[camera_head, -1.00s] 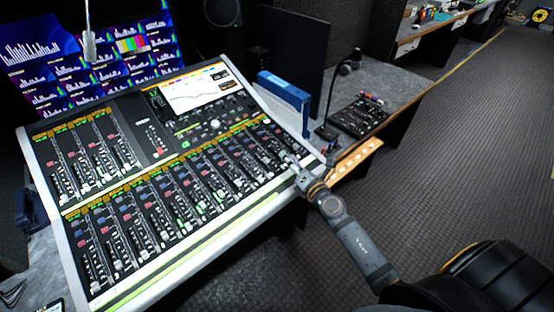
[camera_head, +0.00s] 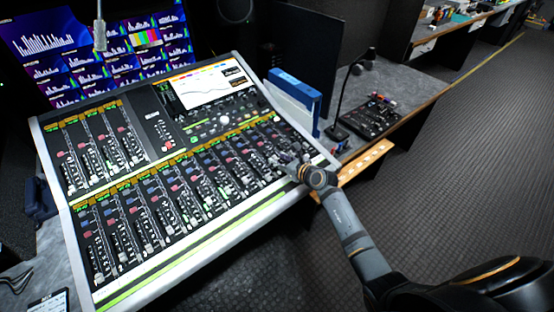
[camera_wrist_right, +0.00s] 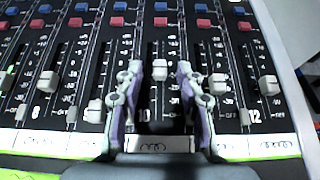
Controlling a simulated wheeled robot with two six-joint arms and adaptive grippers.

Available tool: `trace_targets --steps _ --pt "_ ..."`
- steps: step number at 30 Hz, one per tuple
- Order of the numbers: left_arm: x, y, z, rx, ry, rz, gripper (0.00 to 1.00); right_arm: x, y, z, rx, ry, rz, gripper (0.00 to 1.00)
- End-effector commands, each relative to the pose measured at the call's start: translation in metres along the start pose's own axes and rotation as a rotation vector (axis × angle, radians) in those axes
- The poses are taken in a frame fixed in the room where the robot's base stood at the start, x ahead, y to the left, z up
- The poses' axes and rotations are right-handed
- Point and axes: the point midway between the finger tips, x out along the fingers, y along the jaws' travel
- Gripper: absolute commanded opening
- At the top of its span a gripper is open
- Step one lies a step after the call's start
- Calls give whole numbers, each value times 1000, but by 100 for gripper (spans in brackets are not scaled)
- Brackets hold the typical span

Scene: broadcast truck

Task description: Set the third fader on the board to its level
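The mixing board (camera_head: 200,238) is tilted, with an upper-left bank of faders and a long lower row. Neighbouring caps stand outside the fingers. My left gripper is not in view.
A blue-and-white binder (camera_head: 295,95) stands behind the board's right end. A small black panel (camera_head: 372,116) and a gooseneck microphone (camera_head: 343,95) are on the side desk. A gooseneck piece (camera_head: 99,30) hangs before the screens (camera_head: 60,50). Floor is clear at right.

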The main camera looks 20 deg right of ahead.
Motion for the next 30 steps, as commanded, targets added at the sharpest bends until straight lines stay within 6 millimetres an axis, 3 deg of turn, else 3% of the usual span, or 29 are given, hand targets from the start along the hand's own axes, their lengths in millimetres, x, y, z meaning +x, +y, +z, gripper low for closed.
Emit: trace_targets --steps 5,13,22,30 --pt "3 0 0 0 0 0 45 18 0 0 0 0 0 38" --pt "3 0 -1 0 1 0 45 20 0 0 -1 -1 -1 38" --pt "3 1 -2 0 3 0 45 20 0 0 0 0 -1 0" --pt "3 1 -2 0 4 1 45 20 0 0 0 0 -1 0"
